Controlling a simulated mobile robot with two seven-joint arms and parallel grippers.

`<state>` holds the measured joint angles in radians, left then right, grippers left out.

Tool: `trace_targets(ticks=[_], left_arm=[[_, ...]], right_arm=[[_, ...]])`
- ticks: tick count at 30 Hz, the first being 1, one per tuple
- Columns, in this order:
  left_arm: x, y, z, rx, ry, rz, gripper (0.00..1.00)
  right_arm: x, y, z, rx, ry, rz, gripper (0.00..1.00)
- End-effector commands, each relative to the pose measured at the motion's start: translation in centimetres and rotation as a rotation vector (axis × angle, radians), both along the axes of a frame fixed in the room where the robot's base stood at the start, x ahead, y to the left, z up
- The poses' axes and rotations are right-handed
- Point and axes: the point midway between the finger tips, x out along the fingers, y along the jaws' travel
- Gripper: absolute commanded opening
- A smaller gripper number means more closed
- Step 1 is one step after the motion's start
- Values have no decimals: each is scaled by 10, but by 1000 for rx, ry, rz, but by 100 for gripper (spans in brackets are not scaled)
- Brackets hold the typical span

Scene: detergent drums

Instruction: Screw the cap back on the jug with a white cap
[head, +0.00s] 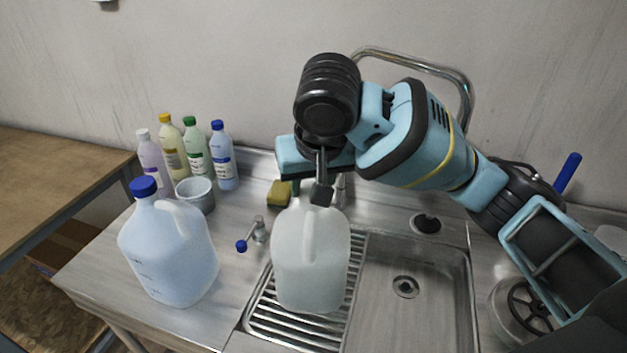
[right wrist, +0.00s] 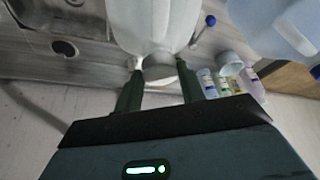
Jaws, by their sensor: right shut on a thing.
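The translucent white jug (head: 311,262) stands upright on the ribbed drainboard, left of the sink bowl. It also fills the upper middle of the right wrist view (right wrist: 155,22). My right gripper (head: 321,190) is over the jug's mouth, pointing down. In the right wrist view its two fingers (right wrist: 162,78) are shut on the white cap (right wrist: 160,73), which looks greyish in shadow. The cap is at the jug's neck; whether its thread is engaged cannot be told. In the head view, the gripper hides the cap and neck. My left gripper is not in view.
A larger jug with a blue cap (head: 168,250) stands on the counter at left. Behind it are a grey cup (head: 195,195) and several bottles (head: 172,148). A small blue-ended tap (head: 252,236), a sponge (head: 279,194) and the sink bowl (head: 420,310) are nearby.

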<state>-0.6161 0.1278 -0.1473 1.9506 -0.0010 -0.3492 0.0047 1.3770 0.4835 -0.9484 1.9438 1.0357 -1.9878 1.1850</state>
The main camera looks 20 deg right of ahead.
Motion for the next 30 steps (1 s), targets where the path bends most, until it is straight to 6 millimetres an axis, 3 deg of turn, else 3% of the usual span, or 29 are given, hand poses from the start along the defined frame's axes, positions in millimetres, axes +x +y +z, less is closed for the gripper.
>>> trace_targets(ticks=[7, 19, 30], left_arm=[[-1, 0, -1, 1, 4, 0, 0], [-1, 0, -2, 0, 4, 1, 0], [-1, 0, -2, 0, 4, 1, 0]], right_arm=[[-1, 2, -7, -6, 17, -183, 10], [-1, 3, -7, -6, 18, -220, 10], [1, 6, -6, -7, 14, -580, 10]])
